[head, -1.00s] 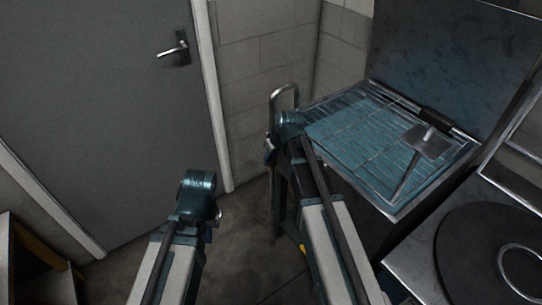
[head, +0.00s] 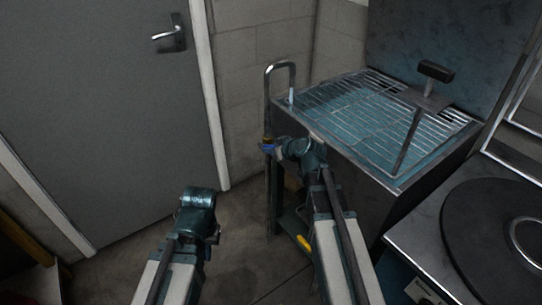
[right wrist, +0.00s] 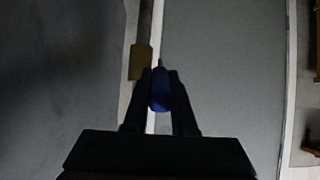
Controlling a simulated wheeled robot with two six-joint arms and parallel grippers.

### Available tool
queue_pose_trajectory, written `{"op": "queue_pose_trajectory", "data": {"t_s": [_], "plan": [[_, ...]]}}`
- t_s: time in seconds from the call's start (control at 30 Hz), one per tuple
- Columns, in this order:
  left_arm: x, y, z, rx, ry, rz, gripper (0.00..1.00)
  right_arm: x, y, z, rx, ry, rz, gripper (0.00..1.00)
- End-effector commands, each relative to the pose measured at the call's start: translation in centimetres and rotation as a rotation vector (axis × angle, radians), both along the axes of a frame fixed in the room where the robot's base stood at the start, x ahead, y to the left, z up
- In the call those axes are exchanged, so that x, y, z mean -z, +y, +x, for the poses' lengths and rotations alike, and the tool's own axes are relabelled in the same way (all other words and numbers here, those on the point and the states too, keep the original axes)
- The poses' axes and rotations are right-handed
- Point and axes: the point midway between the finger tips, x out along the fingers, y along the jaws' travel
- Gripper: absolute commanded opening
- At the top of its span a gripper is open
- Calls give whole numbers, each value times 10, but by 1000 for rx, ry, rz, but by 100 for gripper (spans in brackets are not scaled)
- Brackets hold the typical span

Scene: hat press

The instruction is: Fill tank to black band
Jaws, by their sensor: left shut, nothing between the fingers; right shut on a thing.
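The tank (head: 345,150) stands at the right of the head view, with bluish water (head: 350,110) under a wire grid. I cannot make out a black band on it. A bent metal tap (head: 280,68) rises at its left corner, and a pale streak like running water (head: 291,96) hangs below its spout. My right gripper (head: 272,150) is shut on the tap's blue handle (right wrist: 159,92), beside the brass valve body (right wrist: 140,62). My left gripper (head: 198,202) is shut and empty, low in front of the door; its fingertips are mostly hidden.
A rod with a plate and a black block (head: 436,71) on top leans over the grid. A metal top with a round black plate (head: 490,235) is at the right. A grey door (head: 100,110) fills the left, with bare floor (head: 245,255) between door and tank.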

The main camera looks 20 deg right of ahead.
Motion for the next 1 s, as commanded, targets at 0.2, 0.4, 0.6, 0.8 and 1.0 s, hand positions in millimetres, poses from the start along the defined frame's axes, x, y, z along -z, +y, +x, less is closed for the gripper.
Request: {"op": "queue_pose_trajectory", "data": {"t_s": [0.2,0.4,0.6,0.8,1.0], "plan": [[14,0,0,0,0,0,0,5,-1,-3,-1,-44,14,0],[14,0,0,0,0,0,0,4,-1,-2,-2,-53,18,0],[14,0,0,0,0,0,0,4,-1,-2,-2,-53,18,0],[14,0,0,0,0,0,0,3,-1,-2,-2,-54,18,50],[14,0,0,0,0,0,0,3,-1,-2,-1,-54,19,55]]}}
